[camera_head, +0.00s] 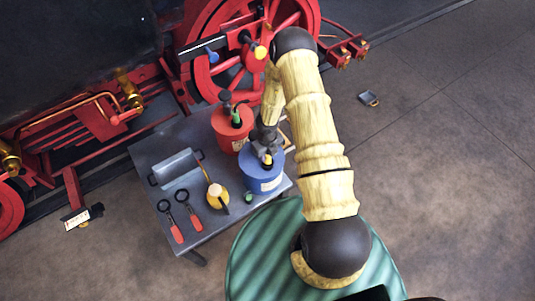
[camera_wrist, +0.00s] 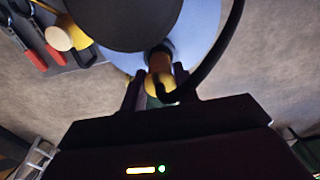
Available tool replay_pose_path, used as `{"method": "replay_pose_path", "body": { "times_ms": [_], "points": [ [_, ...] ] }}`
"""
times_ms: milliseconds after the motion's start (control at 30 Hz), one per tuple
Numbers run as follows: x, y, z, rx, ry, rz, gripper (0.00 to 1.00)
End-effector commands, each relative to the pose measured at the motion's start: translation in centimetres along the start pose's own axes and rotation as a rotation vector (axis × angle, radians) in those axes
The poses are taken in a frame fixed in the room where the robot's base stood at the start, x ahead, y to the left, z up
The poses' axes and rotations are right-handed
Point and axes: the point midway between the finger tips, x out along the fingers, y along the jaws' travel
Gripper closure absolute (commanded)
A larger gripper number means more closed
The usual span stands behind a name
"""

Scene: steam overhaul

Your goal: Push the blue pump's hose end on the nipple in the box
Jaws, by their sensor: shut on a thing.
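The blue pump (camera_head: 262,180) stands on the grey table near its right front edge. My gripper (camera_head: 266,143) is over the top of the pump. In the wrist view my gripper (camera_wrist: 158,92) is shut on a yellow hose end (camera_wrist: 160,68), and a black hose (camera_wrist: 220,50) curves away from it to the upper right. The blue pump's round top (camera_wrist: 201,22) shows behind it, partly covered by a dark round shape. A pale wooden edge, perhaps the box (camera_head: 287,134), shows behind the pump, mostly hidden by my arm. I cannot see the nipple.
A red pump (camera_head: 229,134) stands close behind the blue one. A yellow oil can (camera_head: 217,196), red-handled tools (camera_head: 172,228) and a grey tray (camera_head: 174,166) lie to the left on the table (camera_head: 208,232). A red-wheeled engine (camera_head: 203,82) stands behind. Floor at right is mostly clear.

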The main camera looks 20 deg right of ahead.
Motion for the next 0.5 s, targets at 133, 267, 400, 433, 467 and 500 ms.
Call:
{"method": "replay_pose_path", "body": {
  "times_ms": [133,267,400,433,467,500],
  "points": [
    [-1.2,0.0,0.0,0.001,0.0,0.0,0.97],
    [-1.9,0.0,0.0,0.001,0.0,-0.001,0.97],
    [-2.7,0.0,0.0,0.001,0.0,0.0,0.97],
    [-2.9,0.0,0.0,0.001,0.0,0.0,0.97],
    [-3.1,0.0,0.0,0.001,0.0,0.0,0.97],
    [-3.3,0.0,0.0,0.001,0.0,0.0,0.97]
  ]
}}
